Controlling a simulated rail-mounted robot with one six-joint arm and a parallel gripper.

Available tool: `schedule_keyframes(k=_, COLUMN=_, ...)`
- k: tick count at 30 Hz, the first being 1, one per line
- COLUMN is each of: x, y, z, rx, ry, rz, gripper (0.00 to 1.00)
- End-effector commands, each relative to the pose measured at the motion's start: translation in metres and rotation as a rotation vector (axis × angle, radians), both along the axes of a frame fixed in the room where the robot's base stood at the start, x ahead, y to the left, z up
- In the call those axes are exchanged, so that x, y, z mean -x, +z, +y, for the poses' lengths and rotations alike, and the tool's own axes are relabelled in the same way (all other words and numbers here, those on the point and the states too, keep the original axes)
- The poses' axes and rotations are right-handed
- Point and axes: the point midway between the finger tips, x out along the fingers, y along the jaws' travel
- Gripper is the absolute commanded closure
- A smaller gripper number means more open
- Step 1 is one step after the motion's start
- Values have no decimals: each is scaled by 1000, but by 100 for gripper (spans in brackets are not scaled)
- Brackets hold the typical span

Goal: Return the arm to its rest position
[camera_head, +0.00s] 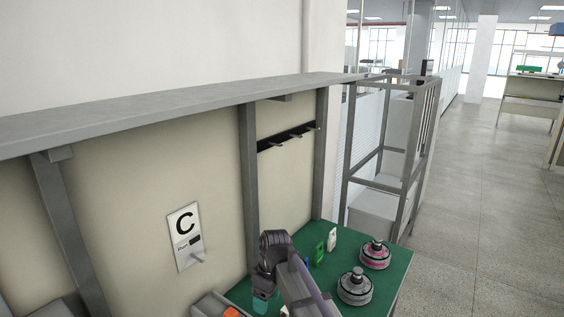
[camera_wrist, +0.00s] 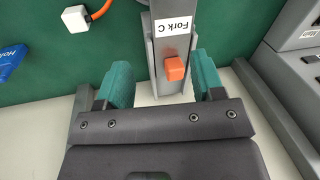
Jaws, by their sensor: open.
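My gripper (camera_wrist: 161,66) is open, with its two teal fingers apart. In the wrist view the grey fork stand labelled "Fork C" (camera_wrist: 173,27) lies between and beyond the fingers, with an orange block (camera_wrist: 174,69) on it. No finger visibly touches the block, and nothing is held. In the head view my arm reaches over the near end of the green bench, and the teal fingers (camera_head: 261,303) point down beside it. The arm hides part of the bench there.
Two hub motors (camera_head: 375,254) (camera_head: 355,287) stand on the green bench top (camera_head: 398,268) to the right of my arm. Small green and white items (camera_head: 319,254) (camera_head: 332,239) stand behind. A grey shelf (camera_head: 180,107) overhangs the bench. The floor at right is clear.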

Motion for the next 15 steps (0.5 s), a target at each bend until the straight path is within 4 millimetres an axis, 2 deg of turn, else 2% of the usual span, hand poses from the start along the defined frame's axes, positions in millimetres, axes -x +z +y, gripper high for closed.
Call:
schedule_keyframes(k=1, x=28, y=-1, z=-36, rx=47, ry=-216, rz=-6, gripper=38)
schedule_keyframes(k=3, x=58, y=-2, z=-87, rx=114, ry=-564, rz=-21, gripper=38)
schedule_keyframes(k=6, x=97, y=-3, z=-146, rx=173, ry=-908, rz=-46, gripper=38)
schedule_keyframes(k=9, x=125, y=-3, z=-188, rx=199, ry=-1031, rz=-64, gripper=38)
schedule_keyframes(k=11, x=135, y=-3, z=-204, rx=205, ry=-1066, rz=-63, gripper=38)
schedule_keyframes(k=12, x=135, y=-3, z=-213, rx=205, ry=-1087, rz=-60, gripper=38)
schedule_keyframes(k=15, x=131, y=-3, z=-220, rx=206, ry=-1104, rz=-58, gripper=38)
